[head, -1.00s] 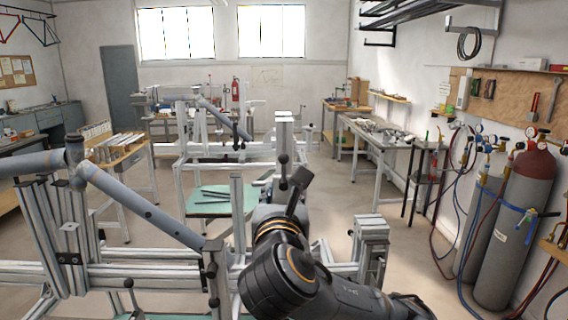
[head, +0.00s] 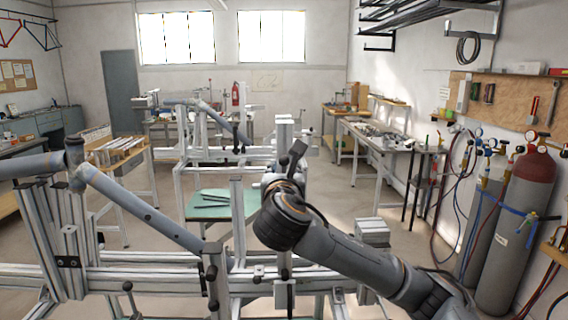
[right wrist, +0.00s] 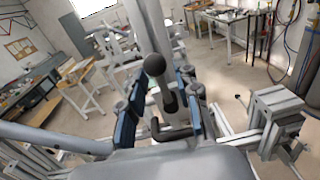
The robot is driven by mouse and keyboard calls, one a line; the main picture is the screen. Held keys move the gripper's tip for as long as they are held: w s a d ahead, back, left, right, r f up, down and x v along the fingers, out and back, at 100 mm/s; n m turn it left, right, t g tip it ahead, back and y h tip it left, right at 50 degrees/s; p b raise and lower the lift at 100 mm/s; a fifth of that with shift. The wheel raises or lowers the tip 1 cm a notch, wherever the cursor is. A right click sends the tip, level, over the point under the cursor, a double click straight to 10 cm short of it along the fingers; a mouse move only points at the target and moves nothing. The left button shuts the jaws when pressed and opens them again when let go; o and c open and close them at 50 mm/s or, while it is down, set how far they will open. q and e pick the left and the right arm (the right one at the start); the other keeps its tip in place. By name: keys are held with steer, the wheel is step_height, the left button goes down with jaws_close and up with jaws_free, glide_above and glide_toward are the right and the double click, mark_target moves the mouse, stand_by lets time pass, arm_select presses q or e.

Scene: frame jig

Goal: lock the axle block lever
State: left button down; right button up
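The axle block lever shows in the right wrist view as a black ball knob (right wrist: 154,65) on a short dark stem. In the head view, the dark shape of the knob (head: 283,160) stands in front of an upright metal post. My right gripper (head: 291,168) is at this post and partly covers the lever. In the right wrist view its two blue-padded fingers (right wrist: 161,85) are apart, with the knob and stem showing between them. I cannot tell whether either finger touches the lever. The axle block itself is mostly hidden behind my gripper. My left gripper is not in view.
The jig's aluminium rails (head: 140,280) cross the foreground. A grey frame tube (head: 150,215) slants across the left side. A squat metal block (head: 371,232) stands right of my gripper, behind my right forearm. Gas cylinders (head: 515,215) stand far right; open floor lies between.

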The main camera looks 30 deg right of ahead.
steer(key=shift+w+d, duration=0.45)
steer(key=shift+w, duration=0.15)
jaws_close()
steer(key=shift+r, duration=0.15)
